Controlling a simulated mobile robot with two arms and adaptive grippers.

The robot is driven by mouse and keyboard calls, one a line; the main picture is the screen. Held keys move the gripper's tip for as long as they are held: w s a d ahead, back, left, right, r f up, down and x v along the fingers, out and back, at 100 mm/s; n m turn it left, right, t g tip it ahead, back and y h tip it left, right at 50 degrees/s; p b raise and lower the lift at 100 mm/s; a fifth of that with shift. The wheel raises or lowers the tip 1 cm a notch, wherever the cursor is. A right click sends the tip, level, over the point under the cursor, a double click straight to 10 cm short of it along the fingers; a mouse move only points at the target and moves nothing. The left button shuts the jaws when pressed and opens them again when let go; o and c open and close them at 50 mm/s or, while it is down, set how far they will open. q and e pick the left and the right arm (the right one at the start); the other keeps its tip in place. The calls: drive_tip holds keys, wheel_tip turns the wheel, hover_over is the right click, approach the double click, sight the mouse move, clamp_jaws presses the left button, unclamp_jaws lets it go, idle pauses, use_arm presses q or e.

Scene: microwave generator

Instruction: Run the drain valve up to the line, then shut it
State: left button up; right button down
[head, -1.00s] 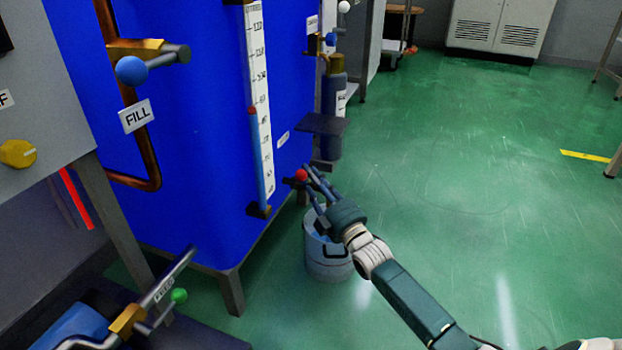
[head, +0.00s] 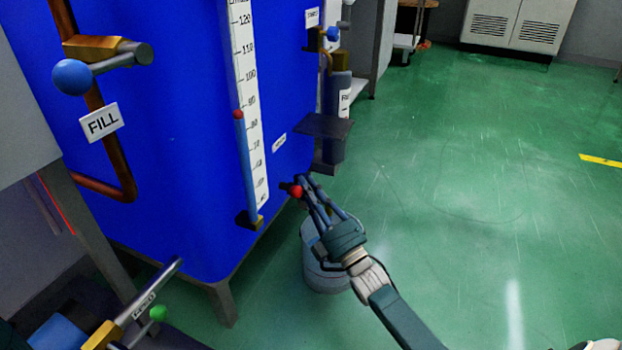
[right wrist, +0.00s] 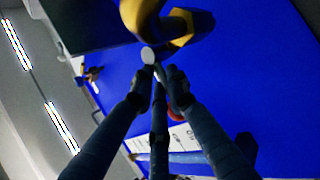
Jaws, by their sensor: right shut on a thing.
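The blue tank (head: 180,160) fills the left of the head view. On its corner a sight tube with a blue column (head: 248,175) stands beside a white scale (head: 244,75). The column's red top (head: 238,114) is between about the 80 and 90 marks. The drain valve's red ball knob (head: 296,191) is low at the tank's corner. My right gripper (head: 309,188) is shut at the valve. In the right wrist view its fingertips (right wrist: 158,72) close around a small grey stub (right wrist: 148,55), below a brass fitting (right wrist: 190,25). My left gripper is out of view.
A grey bucket (head: 322,272) stands on the floor under the drain, partly behind my gripper. A FILL valve with a blue knob (head: 72,77) and a FEED valve with a green knob (head: 158,313) are at the left. Green floor is open to the right.

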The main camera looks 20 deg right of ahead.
drive_tip(key=shift+a+f+n+t+y+b, duration=0.1)
drive_tip(key=shift+f+n+t+y+b, duration=0.15)
drive_tip(key=shift+n+y+b, duration=0.45)
drive_tip(key=shift+f+n+t+y+b, duration=0.2)
drive_tip(key=shift+n+y+b, duration=0.2)
drive_tip(key=shift+n+b, duration=0.55)
drive_tip(key=c, duration=2)
unclamp_jaws()
